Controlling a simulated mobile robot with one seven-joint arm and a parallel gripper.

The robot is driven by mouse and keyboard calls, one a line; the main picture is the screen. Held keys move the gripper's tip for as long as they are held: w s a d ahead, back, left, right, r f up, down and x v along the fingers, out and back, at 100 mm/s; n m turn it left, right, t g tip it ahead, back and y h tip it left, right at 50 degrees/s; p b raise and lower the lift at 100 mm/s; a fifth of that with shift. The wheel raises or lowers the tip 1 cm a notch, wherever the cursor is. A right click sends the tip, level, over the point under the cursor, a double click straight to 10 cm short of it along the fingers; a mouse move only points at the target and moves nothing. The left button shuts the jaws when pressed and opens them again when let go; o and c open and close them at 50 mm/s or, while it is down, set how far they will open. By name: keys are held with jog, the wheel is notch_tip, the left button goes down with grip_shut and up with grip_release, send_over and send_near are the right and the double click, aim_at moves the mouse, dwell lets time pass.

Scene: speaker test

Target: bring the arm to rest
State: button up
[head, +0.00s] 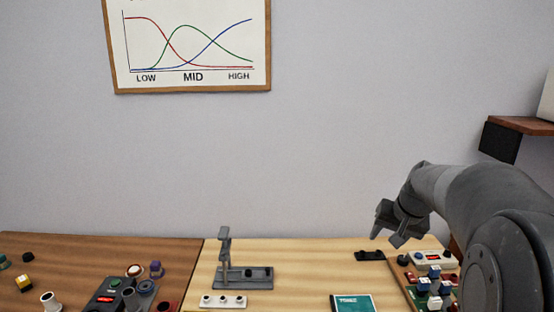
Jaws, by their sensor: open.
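My gripper (386,239) is at the right in the head view, at the end of my grey arm (440,187). It hangs above the back right part of the light wooden table (300,262). Its fingers point down and are apart, with nothing between them. A small flat black object (369,255) lies on the table just below and to the left of it. I cannot tell the exact height of the gripper above the table.
A grey stand (226,257) and a white strip with black knobs (223,301) stand mid-table. A teal booklet (352,303) lies in front. A tray of coloured parts (405,279) is partly behind my arm. A dark shelf (520,124) juts from the right wall. A brown table (80,248) holds several small parts.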

jog(key=s+a+n, duration=0.1)
jog(key=s+a, duration=0.3)
jog(key=s, duration=0.4)
jog(key=s+a+f+n, duration=0.1)
jog(key=s+a, duration=0.3)
jog(key=s, duration=0.5)
jog(key=s+a+n+h, duration=0.1)
jog(key=s+a, duration=0.4)
jog(key=s, duration=0.4)
jog(key=shift+s+f+n+t, duration=0.15)
jog(key=shift+s+n+t, duration=0.15)
jog(key=shift+n, duration=0.1)
jog(key=shift+c, duration=0.2)
